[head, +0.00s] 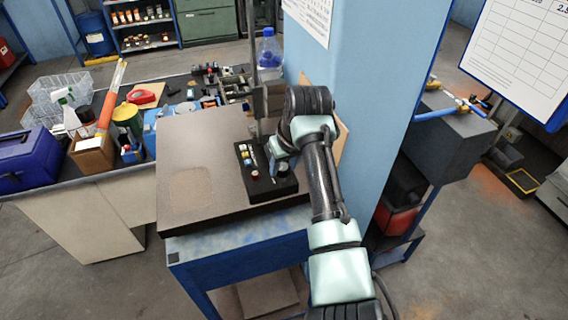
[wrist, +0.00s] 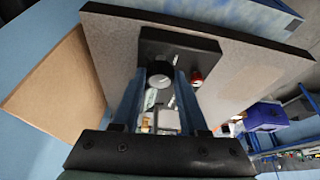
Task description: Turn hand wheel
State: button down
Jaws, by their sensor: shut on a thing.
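My gripper (wrist: 160,85) reaches over a black block (wrist: 206,45) in the wrist view, its two blue fingers on either side of a round, pale-rimmed piece with a dark end (wrist: 157,73). The fingers are shut on this piece, which sits at the block. I cannot tell for certain that it is the hand wheel, and no other wheel is clear. In the head view the black block (head: 262,187) lies on the bench top with a row of small coloured pieces (head: 247,160). My wrist hides much of the gripper there.
The grey-brown bench top (head: 195,212) is clear left of the block. A blue pillar (head: 362,80) stands close to the right of my arm. A cluttered table behind holds a blue toolbox (head: 30,160), a spray bottle (head: 68,112) and a water bottle (head: 269,52).

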jog(key=shift+r, duration=0.1)
jog(key=m+p, duration=0.1)
jog(key=m+h, duration=0.1)
jog(key=m+p, duration=0.1)
jog(key=shift+a+m+t+p, duration=0.25)
jog(key=shift+m+t+p, duration=0.05)
jog(key=shift+m, duration=0.1)
jog(key=m+h, duration=0.2)
jog(key=m, duration=0.2)
jog(key=shift+a+m+p, duration=0.15)
jog(key=shift+m+p, duration=0.15)
jog(key=m+h+b, duration=0.1)
jog(key=m, duration=0.1)
jog(key=m+g+b, duration=0.1)
jog(key=m, duration=0.1)
jog(key=shift+w+a+h, duration=0.15)
jog(key=shift+w+h, duration=0.05)
jog(key=shift+h, duration=0.2)
jog(key=m+b, duration=0.3)
jog(key=shift+g+h, duration=0.4)
jog(key=shift+m+b, duration=0.55)
jog(key=shift+m, duration=0.15)
jog(key=shift+g, duration=0.4)
jog(key=shift+c, duration=2.2)
grip_release()
